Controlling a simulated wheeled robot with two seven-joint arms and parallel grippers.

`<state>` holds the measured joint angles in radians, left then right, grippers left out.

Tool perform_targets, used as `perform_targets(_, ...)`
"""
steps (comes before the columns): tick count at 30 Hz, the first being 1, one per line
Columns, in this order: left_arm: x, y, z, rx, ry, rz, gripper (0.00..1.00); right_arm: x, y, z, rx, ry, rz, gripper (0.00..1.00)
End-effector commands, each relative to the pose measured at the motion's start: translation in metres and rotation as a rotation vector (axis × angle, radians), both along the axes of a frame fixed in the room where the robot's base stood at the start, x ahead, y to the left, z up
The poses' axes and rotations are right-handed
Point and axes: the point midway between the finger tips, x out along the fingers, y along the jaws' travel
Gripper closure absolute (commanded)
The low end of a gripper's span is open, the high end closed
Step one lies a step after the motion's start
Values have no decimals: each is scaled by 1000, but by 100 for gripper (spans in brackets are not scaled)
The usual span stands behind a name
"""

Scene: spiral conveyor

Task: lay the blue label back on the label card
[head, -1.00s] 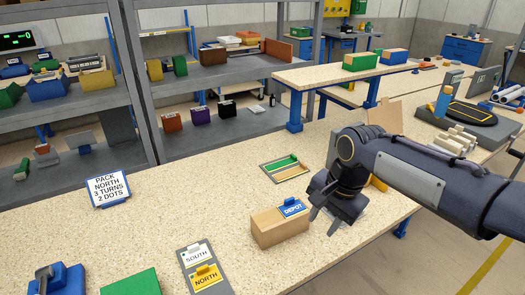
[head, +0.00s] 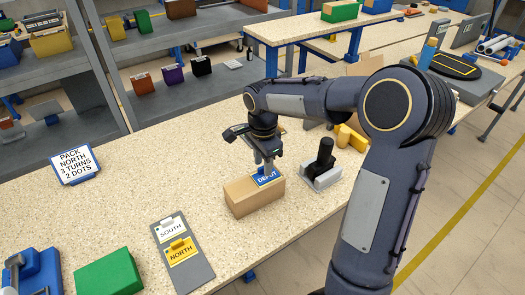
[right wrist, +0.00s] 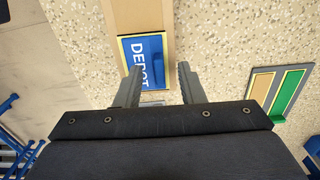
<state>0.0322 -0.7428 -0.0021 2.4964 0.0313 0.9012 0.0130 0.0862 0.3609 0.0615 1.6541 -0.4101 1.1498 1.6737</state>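The blue label (head: 270,178), marked DEPOT, lies on the top of a tan box (head: 254,197); it also shows in the right wrist view (right wrist: 140,50). The grey label card (head: 197,275) lies on the table to the left, holding a white SOUTH label (head: 170,231) and a yellow NORTH label (head: 180,251). My right gripper (head: 265,166) points down over the blue label. In the right wrist view its two fingers (right wrist: 158,78) stand apart at the label, and I cannot tell whether they touch it. My left gripper is out of view.
A sign (head: 76,165) reads PACK NORTH 3 TURNS 2 DOTS. A green block (head: 108,272) and a blue device (head: 35,272) stand front left. A black-handled stamp (head: 322,165) stands right of the box. The table between sign and box is clear.

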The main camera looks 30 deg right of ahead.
Motion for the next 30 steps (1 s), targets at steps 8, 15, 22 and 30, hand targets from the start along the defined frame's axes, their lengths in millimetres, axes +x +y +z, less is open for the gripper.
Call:
perform_targets(8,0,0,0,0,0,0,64,0,0,-6,1,0,0,65)
perform_targets(15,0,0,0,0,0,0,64,0,0,-6,1,0,0,84)
perform_targets(22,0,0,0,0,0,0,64,0,0,-6,1,0,0,100)
perform_targets(30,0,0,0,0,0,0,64,0,0,-6,1,0,0,100)
